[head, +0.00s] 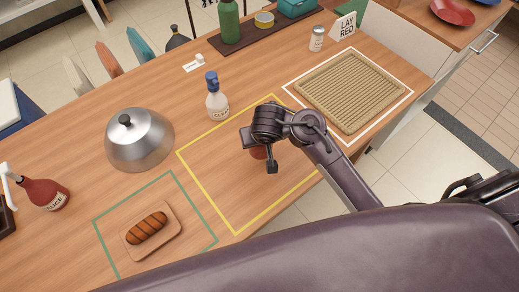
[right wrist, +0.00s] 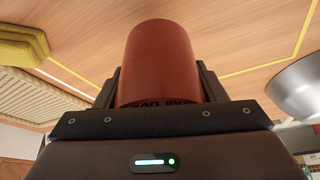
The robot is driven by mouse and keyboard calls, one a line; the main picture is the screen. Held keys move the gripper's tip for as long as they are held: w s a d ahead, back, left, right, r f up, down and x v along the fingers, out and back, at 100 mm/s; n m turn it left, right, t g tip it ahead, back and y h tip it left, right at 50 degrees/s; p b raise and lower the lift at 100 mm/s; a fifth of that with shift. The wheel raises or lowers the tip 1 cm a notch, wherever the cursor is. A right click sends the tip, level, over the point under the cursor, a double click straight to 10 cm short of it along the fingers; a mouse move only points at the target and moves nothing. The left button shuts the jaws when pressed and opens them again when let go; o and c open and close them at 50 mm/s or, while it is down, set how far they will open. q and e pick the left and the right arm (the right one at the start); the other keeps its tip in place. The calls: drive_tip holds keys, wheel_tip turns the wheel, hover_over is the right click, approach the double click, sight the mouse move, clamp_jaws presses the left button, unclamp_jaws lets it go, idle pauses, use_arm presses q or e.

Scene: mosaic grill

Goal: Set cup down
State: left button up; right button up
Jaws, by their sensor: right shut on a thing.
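My right gripper (head: 259,153) is over the yellow-outlined square (head: 236,232) on the wooden table. It is shut on a red cup (right wrist: 160,62). In the right wrist view the cup stands between the two fingers, with dark upside-down lettering partly hidden at its near end. In the head view only a small red part of the cup (head: 257,154) shows beneath the gripper. I cannot tell whether the cup touches the table. My left gripper is not in view.
A white-capped sauce bottle (head: 44,195), a metal dome (head: 139,143) and a blue-topped bottle (head: 217,104) stand to the left. A sausage (head: 147,229) lies on a board in the green outline. A woven mat (head: 352,90) fills the white outline. Around the gripper, the yellow square looks clear.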

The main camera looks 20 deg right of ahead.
drive_tip(key=shift+f, duration=0.45)
wheel_tip(320, 180, down, 4)
drive_tip(key=shift+r+b, duration=0.2)
drive_tip(key=shift+b, duration=0.55)
drive_tip(key=shift+f, duration=0.1)
drive_tip(key=shift+f, duration=0.2)
drive_tip(key=o, duration=1.2)
